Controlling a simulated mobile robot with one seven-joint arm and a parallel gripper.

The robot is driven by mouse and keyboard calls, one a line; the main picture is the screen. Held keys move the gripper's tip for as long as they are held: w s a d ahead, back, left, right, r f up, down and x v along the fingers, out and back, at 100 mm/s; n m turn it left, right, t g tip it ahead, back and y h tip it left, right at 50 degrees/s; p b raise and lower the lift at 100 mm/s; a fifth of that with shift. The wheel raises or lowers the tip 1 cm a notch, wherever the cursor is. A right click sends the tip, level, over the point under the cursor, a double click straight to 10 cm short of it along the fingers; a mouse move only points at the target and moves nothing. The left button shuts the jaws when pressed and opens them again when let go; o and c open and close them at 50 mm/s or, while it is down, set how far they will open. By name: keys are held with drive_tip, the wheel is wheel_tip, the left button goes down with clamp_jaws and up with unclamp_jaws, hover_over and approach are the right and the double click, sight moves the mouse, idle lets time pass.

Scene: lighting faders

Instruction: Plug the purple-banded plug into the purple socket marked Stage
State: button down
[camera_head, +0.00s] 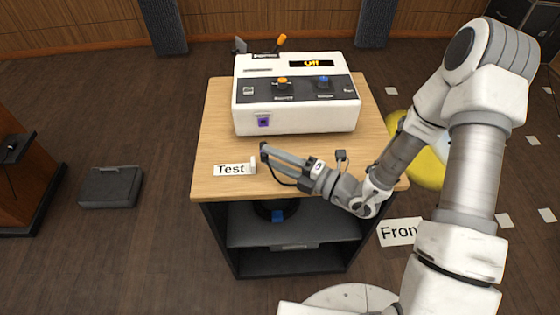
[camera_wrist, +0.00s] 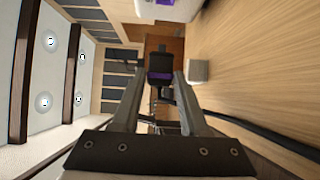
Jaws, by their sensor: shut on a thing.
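My gripper (camera_head: 268,151) is above the front of the wooden table top, its fingers pointing left. It is shut on the dark purple-banded plug (camera_wrist: 160,68), which sits between the fingertips in the wrist view. In the head view the plug (camera_head: 263,147) is a small dark end at the fingertips. The purple socket (camera_head: 263,120) is on the front face of the white console (camera_head: 300,119), low and left, beyond the plug and apart from it. The socket's Stage mark is too small to read. A bit of purple on the console shows at the wrist view's top edge.
A black cable (camera_wrist: 270,142) trails from the plug beside my gripper. A small white block (camera_head: 253,165) stands by the Test label (camera_head: 230,169), close to the fingertips. A small dark piece (camera_head: 341,155) stands right of my wrist. The table (camera_head: 215,125) is clear left of the console.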

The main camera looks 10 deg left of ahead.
drive_tip(key=shift+w+a+b, duration=0.15)
drive_tip(key=shift+w+a, duration=0.05)
drive_tip(key=shift+w, duration=0.7)
drive_tip(key=shift+w+a+b, duration=0.2)
drive_tip(key=shift+w+a, duration=0.05)
drive_tip(key=shift+w, duration=0.6)
drive_tip(key=shift+w+a+b, duration=0.15)
drive_tip(key=shift+w+a, duration=0.05)
drive_tip(key=shift+w, duration=0.7)
drive_tip(key=shift+p, duration=0.3)
drive_tip(key=shift+w+a+r+p, duration=0.1)
drive_tip(key=shift+w+a+p, duration=0.1)
drive_tip(key=shift+w+p, duration=0.8)
idle(1.0)
drive_tip(key=shift+c, duration=1.7)
unclamp_jaws()
drive_tip(key=shift+w, duration=0.25)
drive_tip(key=shift+s, duration=0.1)
drive_tip(key=p+v, duration=0.1)
drive_tip(key=v, duration=1.6)
drive_tip(key=shift+s+d, duration=0.1)
drive_tip(key=shift+s, duration=0.15)
